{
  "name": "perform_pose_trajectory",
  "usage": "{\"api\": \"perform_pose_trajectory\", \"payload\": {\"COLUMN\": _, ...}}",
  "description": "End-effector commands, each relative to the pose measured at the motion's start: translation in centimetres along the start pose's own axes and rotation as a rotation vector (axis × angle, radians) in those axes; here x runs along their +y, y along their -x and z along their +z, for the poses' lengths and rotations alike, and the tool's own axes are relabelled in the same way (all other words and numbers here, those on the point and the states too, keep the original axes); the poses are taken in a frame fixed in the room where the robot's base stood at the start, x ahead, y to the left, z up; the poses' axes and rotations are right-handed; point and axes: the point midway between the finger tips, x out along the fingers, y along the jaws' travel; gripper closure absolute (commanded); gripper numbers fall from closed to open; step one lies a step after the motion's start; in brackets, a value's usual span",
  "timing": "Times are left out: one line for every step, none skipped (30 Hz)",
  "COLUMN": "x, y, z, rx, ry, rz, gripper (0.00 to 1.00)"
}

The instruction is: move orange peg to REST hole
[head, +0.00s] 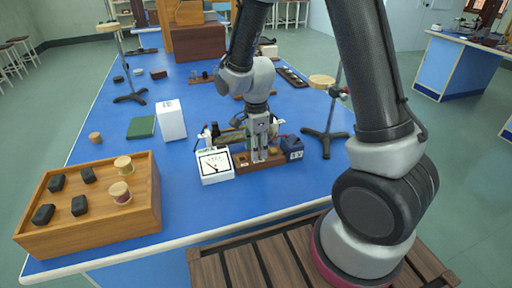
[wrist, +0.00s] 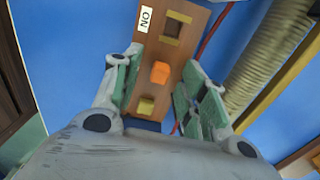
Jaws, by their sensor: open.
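The orange peg (wrist: 160,72) stands at the middle of a narrow wooden board (wrist: 195,20) in the wrist view. A square brass-framed hole (wrist: 176,28) lies toward one end, beside a white label (wrist: 145,19) that reads ON or NO. A brass block or socket (wrist: 146,106) lies on the other side of the peg. My gripper (wrist: 160,90) is open, its green-padded fingers apart on either side of the peg without visible contact. In the head view my gripper (head: 260,157) points down over the board (head: 242,164); the peg is hidden there. I cannot read a REST label.
A white meter (head: 215,165) stands left of the board and a dark blue box (head: 292,148) right of it. A coil (head: 228,136) lies behind. A stand (head: 325,135) rises at right. A wooden box with knobs (head: 95,225) sits front left. Blue bench between is clear.

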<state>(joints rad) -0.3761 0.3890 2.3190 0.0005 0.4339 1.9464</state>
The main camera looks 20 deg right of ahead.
Motion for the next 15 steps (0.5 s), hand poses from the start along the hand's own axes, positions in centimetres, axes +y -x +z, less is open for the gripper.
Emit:
{"api": "perform_pose_trajectory", "payload": {"x": 0.0, "y": 0.1, "z": 0.0, "rx": 0.000, "ry": 0.000, "rz": -0.001, "gripper": 0.58}}
{"api": "perform_pose_trajectory", "payload": {"x": 0.0, "y": 0.3, "z": 0.0, "rx": 0.000, "ry": 0.000, "rz": -0.001, "gripper": 0.58}}
{"api": "perform_pose_trajectory", "payload": {"x": -0.1, "y": 0.6, "z": 0.0, "rx": 0.000, "ry": 0.000, "rz": -0.001, "gripper": 0.58}}
{"api": "perform_pose_trajectory", "payload": {"x": -0.1, "y": 0.9, "z": 0.0, "rx": -0.001, "ry": 0.000, "rz": -0.002, "gripper": 0.58}}
{"api": "perform_pose_trajectory", "payload": {"x": -0.1, "y": 1.4, "z": 0.0, "rx": -0.001, "ry": 0.000, "rz": -0.003, "gripper": 0.58}}
{"api": "perform_pose_trajectory", "payload": {"x": -0.1, "y": 2.0, "z": 0.0, "rx": -0.002, "ry": 0.000, "rz": -0.004, "gripper": 0.58}}
{"api": "perform_pose_trajectory", "payload": {"x": -0.1, "y": 2.6, "z": 0.1, "rx": -0.002, "ry": 0.000, "rz": -0.005, "gripper": 0.58}}
{"api": "perform_pose_trajectory", "payload": {"x": -0.1, "y": 3.3, "z": 0.1, "rx": -0.002, "ry": 0.000, "rz": -0.006, "gripper": 0.58}}
{"api": "perform_pose_trajectory", "payload": {"x": -0.2, "y": 4.2, "z": 0.1, "rx": -0.003, "ry": 0.000, "rz": -0.007, "gripper": 0.58}}
{"api": "perform_pose_trajectory", "payload": {"x": -0.2, "y": 5.0, "z": 0.1, "rx": -0.003, "ry": 0.000, "rz": -0.007, "gripper": 0.58}}
{"api": "perform_pose_trajectory", "payload": {"x": -0.1, "y": 5.7, "z": 0.1, "rx": -0.002, "ry": 0.000, "rz": -0.006, "gripper": 0.58}}
{"api": "perform_pose_trajectory", "payload": {"x": -0.1, "y": 6.6, "z": 0.0, "rx": -0.002, "ry": 0.000, "rz": -0.006, "gripper": 0.58}}
{"api": "perform_pose_trajectory", "payload": {"x": -0.1, "y": 7.2, "z": 0.1, "rx": -0.002, "ry": 0.000, "rz": -0.006, "gripper": 0.58}}
{"api": "perform_pose_trajectory", "payload": {"x": -0.1, "y": 7.9, "z": 0.1, "rx": -0.002, "ry": 0.000, "rz": -0.006, "gripper": 0.58}}
{"api": "perform_pose_trajectory", "payload": {"x": -0.1, "y": 8.7, "z": 0.1, "rx": -0.002, "ry": 0.000, "rz": -0.005, "gripper": 0.58}}
